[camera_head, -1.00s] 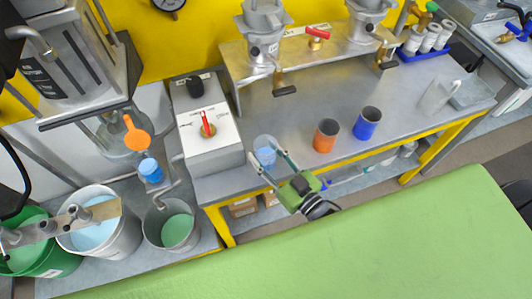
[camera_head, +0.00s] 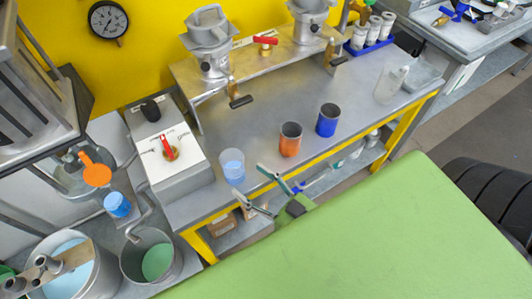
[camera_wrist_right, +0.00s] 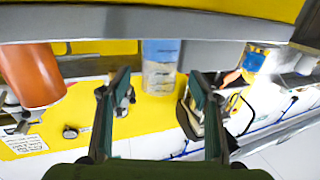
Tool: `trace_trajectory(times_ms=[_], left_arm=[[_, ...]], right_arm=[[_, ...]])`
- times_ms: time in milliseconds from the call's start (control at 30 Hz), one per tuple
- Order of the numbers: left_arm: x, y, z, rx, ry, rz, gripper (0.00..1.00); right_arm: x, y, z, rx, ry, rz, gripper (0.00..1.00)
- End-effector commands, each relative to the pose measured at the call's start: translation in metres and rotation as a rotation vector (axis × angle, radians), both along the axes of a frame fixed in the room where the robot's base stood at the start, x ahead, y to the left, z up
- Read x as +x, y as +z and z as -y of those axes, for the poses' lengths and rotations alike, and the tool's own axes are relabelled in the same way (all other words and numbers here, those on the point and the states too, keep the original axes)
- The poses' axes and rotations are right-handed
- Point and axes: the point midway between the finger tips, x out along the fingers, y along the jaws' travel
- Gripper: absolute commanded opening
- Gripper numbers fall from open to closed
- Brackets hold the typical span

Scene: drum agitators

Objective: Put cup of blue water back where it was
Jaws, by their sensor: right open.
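The clear cup of blue water (camera_head: 232,165) stands upright on the grey metal table (camera_head: 275,95), near its front edge and beside the grey box with the red lever. My right gripper (camera_head: 254,187) is open and empty, in front of the table edge and apart from the cup. In the right wrist view, the cup (camera_wrist_right: 160,68) shows beyond and between the two spread fingers (camera_wrist_right: 160,100). My left gripper is not in view.
An orange cup (camera_head: 290,139) and a blue cup (camera_head: 327,120) stand to the right of the water cup. The grey box (camera_head: 183,176) is close on its left. A clear container (camera_head: 390,85) stands farther right. A green surface (camera_head: 330,240) fills the foreground.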

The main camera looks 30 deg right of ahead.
Motion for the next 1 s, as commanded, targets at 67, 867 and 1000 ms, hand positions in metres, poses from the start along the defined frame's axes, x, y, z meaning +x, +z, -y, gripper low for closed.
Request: trace_trajectory(times_ms=[67,867,1000], left_arm=[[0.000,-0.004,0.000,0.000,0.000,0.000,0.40],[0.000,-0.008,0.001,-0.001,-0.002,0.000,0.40],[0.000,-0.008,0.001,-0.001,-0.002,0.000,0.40]], right_arm=[[-0.015,-0.002,0.005,-0.001,0.001,-0.003,0.57],[-0.047,-0.077,0.031,-0.058,-0.044,-0.154,0.57],[-0.065,-0.187,0.051,-0.140,-0.099,-0.396,0.57]])
